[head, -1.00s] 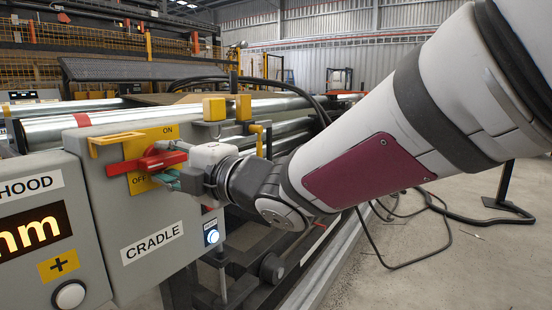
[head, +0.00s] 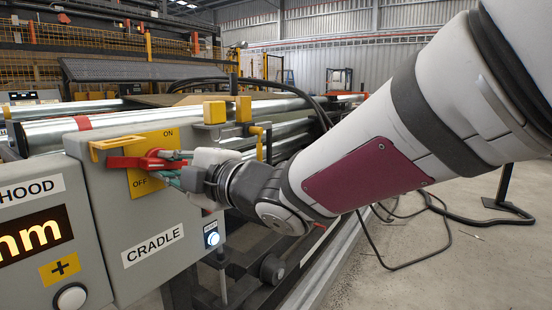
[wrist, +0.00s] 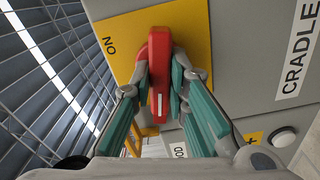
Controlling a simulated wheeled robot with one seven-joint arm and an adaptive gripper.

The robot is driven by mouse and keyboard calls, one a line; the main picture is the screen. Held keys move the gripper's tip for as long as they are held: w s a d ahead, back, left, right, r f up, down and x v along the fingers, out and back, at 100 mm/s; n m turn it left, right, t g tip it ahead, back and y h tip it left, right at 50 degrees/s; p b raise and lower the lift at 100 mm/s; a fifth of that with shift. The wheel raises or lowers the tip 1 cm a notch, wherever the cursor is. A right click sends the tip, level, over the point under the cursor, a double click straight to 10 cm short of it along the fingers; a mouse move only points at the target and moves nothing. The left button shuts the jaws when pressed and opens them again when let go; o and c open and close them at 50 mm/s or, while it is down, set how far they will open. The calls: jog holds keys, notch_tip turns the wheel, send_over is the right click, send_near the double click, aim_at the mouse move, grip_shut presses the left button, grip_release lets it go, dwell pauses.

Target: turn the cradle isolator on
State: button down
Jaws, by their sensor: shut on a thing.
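The cradle isolator has a red rotary handle (head: 125,163) on a yellow plate (head: 138,184) with ON at the top and OFF at the bottom. The plate is on the grey box (head: 165,215) labelled CRADLE. The handle lies nearly level across the panel in the head view. My gripper (head: 172,164) reaches it from the right. In the wrist view, my gripper (wrist: 160,82) has its teal fingers shut on both sides of the red handle (wrist: 158,50), which bears a white mark. ON shows to the left on the yellow plate (wrist: 190,30); OFF is not visible there.
A yellow bracket (head: 112,143) projects from the box just above the handle. A HOOD panel (head: 35,235) with a display and a white button stands at left. Metal rollers (head: 270,106) run behind the box. Cables (head: 440,225) lie on the floor at right.

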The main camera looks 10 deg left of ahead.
jog(key=m+p, duration=0.1)
jog(key=m, duration=0.2)
jog(key=shift+m, duration=0.4)
jog(key=m+p, duration=0.2)
jog(key=m, duration=0.1)
jog(key=shift+d+m, duration=0.1)
jog(key=shift+m, duration=0.2)
jog(key=m+p, duration=0.2)
jog(key=m, duration=0.2)
jog(key=shift+p, duration=0.3)
jog(key=shift+f+m+p, duration=0.1)
jog(key=shift+m+p, duration=0.95)
jog(key=shift+m, duration=0.85)
jog(key=c, duration=1.6)
grip_release()
jog(key=shift+o, duration=0.2)
